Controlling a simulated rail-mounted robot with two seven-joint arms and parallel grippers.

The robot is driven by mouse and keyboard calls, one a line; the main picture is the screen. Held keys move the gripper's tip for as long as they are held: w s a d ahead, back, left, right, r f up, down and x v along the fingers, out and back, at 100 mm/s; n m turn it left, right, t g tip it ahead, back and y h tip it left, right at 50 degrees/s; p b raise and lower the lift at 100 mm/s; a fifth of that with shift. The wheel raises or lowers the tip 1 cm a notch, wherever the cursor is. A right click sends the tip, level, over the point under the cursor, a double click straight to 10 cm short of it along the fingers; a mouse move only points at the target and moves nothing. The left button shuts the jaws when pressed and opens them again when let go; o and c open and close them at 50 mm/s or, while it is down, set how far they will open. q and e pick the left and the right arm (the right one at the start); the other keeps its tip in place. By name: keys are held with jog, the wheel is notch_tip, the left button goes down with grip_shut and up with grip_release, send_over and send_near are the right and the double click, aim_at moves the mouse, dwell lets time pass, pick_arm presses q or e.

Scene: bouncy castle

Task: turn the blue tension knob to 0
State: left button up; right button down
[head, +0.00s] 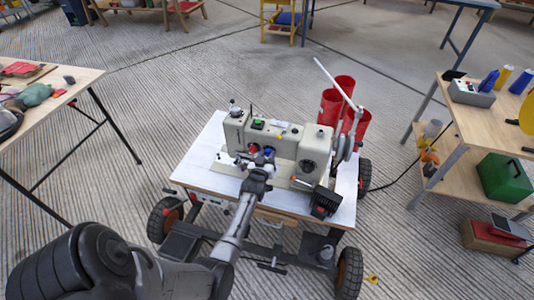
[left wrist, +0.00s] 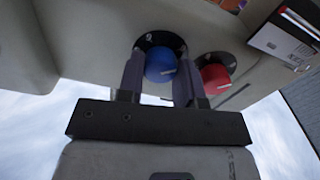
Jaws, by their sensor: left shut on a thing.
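The blue tension knob (left wrist: 161,66) sits on a black dial plate on the front of the cream sewing machine (head: 282,138). In the head view my left gripper (head: 258,163) is at the machine's front, and the knob there is mostly hidden. A red knob (left wrist: 215,78) is just right of the right finger. My right gripper is not in view.
The machine stands on a white-topped wheeled cart (head: 205,160). A wooden table (head: 50,85) is at left and a shelved bench (head: 475,120) at right.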

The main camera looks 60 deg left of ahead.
pick_arm(q)
jog(key=shift+r+n+p, duration=0.1)
jog(key=shift+n+p, duration=0.2)
jog(key=shift+n, duration=0.3)
jog(key=o, duration=0.9)
jog(key=shift+o, duration=0.2)
